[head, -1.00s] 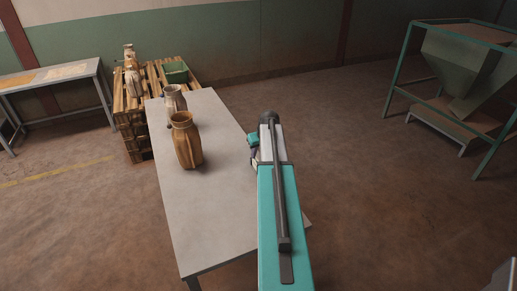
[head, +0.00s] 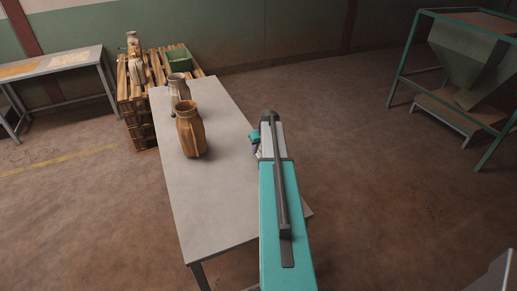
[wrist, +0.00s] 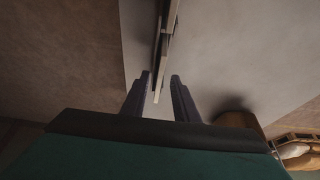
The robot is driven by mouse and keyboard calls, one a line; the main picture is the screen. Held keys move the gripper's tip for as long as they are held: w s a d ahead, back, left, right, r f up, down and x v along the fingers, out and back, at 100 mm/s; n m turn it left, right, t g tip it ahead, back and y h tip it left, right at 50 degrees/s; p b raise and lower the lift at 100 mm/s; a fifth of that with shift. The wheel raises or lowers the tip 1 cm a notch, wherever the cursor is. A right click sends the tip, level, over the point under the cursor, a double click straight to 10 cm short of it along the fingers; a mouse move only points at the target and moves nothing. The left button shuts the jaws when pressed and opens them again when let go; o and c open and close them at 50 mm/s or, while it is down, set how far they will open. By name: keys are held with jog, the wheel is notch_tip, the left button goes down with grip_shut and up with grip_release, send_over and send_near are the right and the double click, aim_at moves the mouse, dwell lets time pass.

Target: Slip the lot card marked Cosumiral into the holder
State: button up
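My gripper shows in the wrist view (wrist: 160,76), with its two dark fingers apart and a clear gap between them. A thin pale strip with dark edges (wrist: 162,55) runs from the top of that view into the gap, seen nearly edge-on. I cannot tell whether it is a lot card or part of the holder; it does not visibly touch either finger. No writing marked Cosumiral can be read.
A tan sack-like container (head: 191,132) and a smaller one (head: 178,88) stand on the table. A green-framed hopper (head: 465,65) stands at right. The floor between is clear.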

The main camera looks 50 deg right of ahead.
grip_shut()
jog(key=shift+r, duration=0.2)
jog(key=shift+r+p, duration=1.35)
jog(key=shift+r, duration=2.2)
jog(key=shift+a, duration=0.15)
jog(key=w+a+b, duration=0.1)
jog(key=w+a, duration=0.2)
jog(key=a, duration=0.6)
jog(key=shift+w, duration=0.4)
